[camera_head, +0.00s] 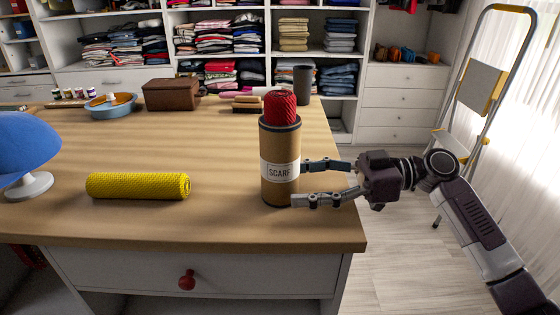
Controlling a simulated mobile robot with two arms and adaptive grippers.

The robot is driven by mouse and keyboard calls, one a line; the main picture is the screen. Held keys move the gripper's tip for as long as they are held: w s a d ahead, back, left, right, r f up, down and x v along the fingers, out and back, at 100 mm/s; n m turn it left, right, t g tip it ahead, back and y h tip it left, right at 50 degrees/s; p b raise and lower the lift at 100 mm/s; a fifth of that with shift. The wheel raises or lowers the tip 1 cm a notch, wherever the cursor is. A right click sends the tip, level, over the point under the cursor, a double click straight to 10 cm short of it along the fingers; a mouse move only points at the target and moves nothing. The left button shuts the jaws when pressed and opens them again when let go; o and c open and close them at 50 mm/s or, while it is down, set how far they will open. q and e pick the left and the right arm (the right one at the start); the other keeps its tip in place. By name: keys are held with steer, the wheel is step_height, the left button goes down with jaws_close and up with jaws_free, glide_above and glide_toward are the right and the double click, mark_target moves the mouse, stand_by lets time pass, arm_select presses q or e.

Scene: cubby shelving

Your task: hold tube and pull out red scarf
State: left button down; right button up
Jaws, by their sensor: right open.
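A brown cardboard tube (280,145) with a dark rim and a white "SCARF" label stands upright near the table's right front edge. A rolled red scarf (280,108) sticks out of its top; its lower part is hidden inside the tube. My right gripper (299,184) comes in from the right with its fingers apart, pointing at the tube's right side. The fingertips are at or very close to the tube; I cannot tell whether they touch it. My left gripper is not in view.
On the wooden table (225,215), a yellow roll (138,186) lies left of the tube and a blue hat on a stand (25,150) is at far left. A brown box (171,94), blue bowl (110,104), brush (248,104) and dark cylinder (303,84) stand behind.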

mark_target(286, 184)
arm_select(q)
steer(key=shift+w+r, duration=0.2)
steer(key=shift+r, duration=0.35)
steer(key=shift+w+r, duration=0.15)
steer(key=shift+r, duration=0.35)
arm_select(e)
steer(key=shift+a+f, duration=0.15)
steer(key=shift+a, duration=1.5)
steer(key=c, duration=0.8)
steer(key=o, duration=0.7)
steer(key=c, duration=0.7)
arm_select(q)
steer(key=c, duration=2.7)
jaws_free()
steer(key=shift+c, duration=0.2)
